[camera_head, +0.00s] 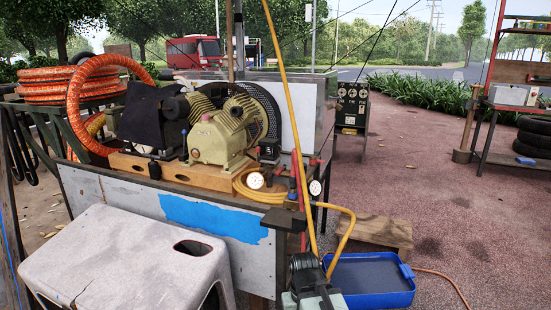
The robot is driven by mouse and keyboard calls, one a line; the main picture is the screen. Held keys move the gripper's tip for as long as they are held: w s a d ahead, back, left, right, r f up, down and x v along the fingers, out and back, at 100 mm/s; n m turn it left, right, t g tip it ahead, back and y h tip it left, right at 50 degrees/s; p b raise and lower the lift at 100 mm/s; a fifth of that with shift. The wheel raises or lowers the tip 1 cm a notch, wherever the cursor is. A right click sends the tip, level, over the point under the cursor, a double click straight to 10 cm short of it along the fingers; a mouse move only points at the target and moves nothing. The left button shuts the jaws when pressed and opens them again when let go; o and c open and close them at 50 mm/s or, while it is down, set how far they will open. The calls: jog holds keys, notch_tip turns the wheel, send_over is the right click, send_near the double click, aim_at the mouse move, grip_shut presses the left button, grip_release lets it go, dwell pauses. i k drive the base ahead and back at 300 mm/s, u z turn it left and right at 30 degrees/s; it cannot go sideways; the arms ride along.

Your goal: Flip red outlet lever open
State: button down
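The compressor (225,135) is a cream-coloured pump with a dark flywheel behind it, on a wooden base on the cart (110,205). The outlet fittings are at the cart's right end. Small red parts show there, one (313,161) above the right gauge and one beside the blue-bodied fitting (293,190). Which of them is the outlet lever, and how it is turned, is too small to tell. A dark and grey-green mechanism (312,285) at the bottom centre may be my arm. It is well below and apart from the fittings. I cannot make out gripper fingers.
White gauges (256,180) flank the fittings. A yellow hose (345,230) loops down on the right. A grey stool (130,262) stands front left, a blue tray (370,280) lower right, and a wooden crate (375,233) behind it. The paving on the right is mostly open.

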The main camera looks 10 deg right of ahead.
aim_at(280, 171)
jog(key=k, duration=0.5)
jog(key=u, duration=3.4)
jog(key=k, duration=1.25)
jog(key=z, duration=1.9)
jog(key=i, duration=1)
